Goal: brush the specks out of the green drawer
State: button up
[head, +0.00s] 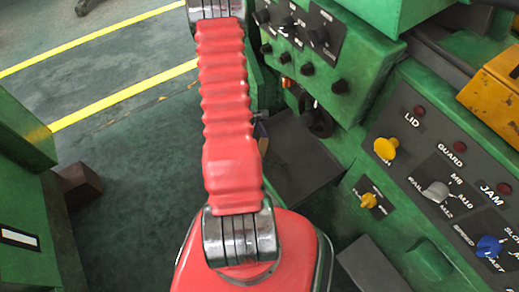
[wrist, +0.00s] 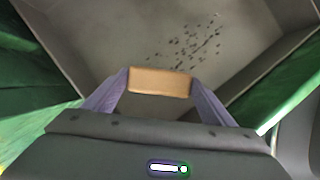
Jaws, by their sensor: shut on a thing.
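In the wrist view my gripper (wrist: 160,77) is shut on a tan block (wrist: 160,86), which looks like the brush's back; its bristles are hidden. The grey inside of the drawer (wrist: 112,28) opens out beyond the gripper, with green surfaces on both sides. Several dark specks (wrist: 187,43) lie scattered on its floor, just past the block. I cannot tell whether the brush touches the floor. In the head view my red arm hides most of the gripper; a dark grey tray-like surface (head: 300,160) shows right of the arm.
The green machine stands at right, with a panel of knobs (head: 440,175) and an upper panel (head: 300,35). An orange box (head: 490,95) is at the right edge. Another green cabinet (head: 22,135) stands at left. Open floor with yellow lines (head: 120,98) lies between.

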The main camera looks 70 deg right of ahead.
jog(key=shift+s+a+r, duration=0.1)
jog(key=shift+s+a, duration=1.05)
jog(key=shift+s, duration=0.1)
jog(key=shift+s, duration=0.1)
jog(key=shift+s+a, duration=1.15)
jog(key=shift+s, duration=0.05)
jog(key=shift+a+f, duration=0.1)
jog(key=shift+f, duration=0.1)
jog(key=shift+s+a+r, duration=0.15)
jog(key=shift+s+a, duration=0.85)
jog(key=shift+s, duration=0.25)
jog(key=shift+s, duration=0.1)
